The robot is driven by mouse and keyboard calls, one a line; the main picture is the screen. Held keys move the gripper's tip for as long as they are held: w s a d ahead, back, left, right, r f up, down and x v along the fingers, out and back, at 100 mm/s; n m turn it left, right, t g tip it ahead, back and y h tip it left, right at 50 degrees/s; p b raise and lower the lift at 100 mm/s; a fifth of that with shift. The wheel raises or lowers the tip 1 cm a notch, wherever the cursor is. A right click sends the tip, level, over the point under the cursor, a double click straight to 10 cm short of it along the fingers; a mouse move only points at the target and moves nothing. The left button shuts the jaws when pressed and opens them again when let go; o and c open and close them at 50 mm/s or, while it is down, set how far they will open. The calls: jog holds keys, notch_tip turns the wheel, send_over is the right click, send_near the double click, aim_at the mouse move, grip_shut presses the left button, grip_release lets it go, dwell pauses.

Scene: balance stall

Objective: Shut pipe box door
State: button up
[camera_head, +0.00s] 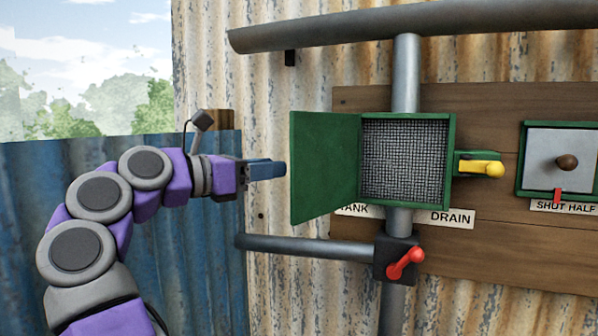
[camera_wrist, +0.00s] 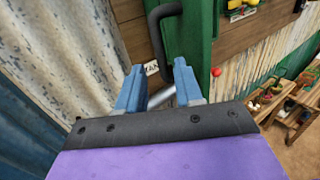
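The green pipe box (camera_head: 449,165) is on the wooden board, around the vertical grey pipe. Its green door (camera_head: 325,167) stands open, swung out to the left, and grey mesh (camera_head: 403,160) shows inside. My gripper (camera_head: 284,168) is just left of the door's free edge. In the wrist view, the blue fingers of my gripper (camera_wrist: 158,88) are apart with nothing clamped between them. The door (camera_wrist: 201,40) bears a black bar handle (camera_wrist: 156,36) just ahead of the fingers. The handle's lower end appears in line with the gap; whether it is inside the gap I cannot tell.
A yellow lever (camera_head: 481,168) sticks out right of the box. A red valve handle (camera_head: 406,263) is below it. A panel with a brown knob (camera_head: 567,162) is at the far right. A horizontal pipe (camera_head: 300,245) runs below my gripper. Blue corrugated sheet (camera_head: 200,240) stands behind my arm.

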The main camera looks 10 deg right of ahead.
aim_at(301, 164)
jog(key=x, duration=0.7)
jog(key=shift+d, duration=0.45)
jog(key=shift+w+a, duration=0.15)
jog(key=shift+a, duration=0.35)
jog(key=shift+c, duration=0.2)
jog(key=shift+a, duration=0.1)
jog(key=shift+c, duration=0.8)
jog(key=shift+s+r, duration=0.1)
jog(key=shift+s, duration=0.1)
jog(key=c, duration=0.3)
grip_shut()
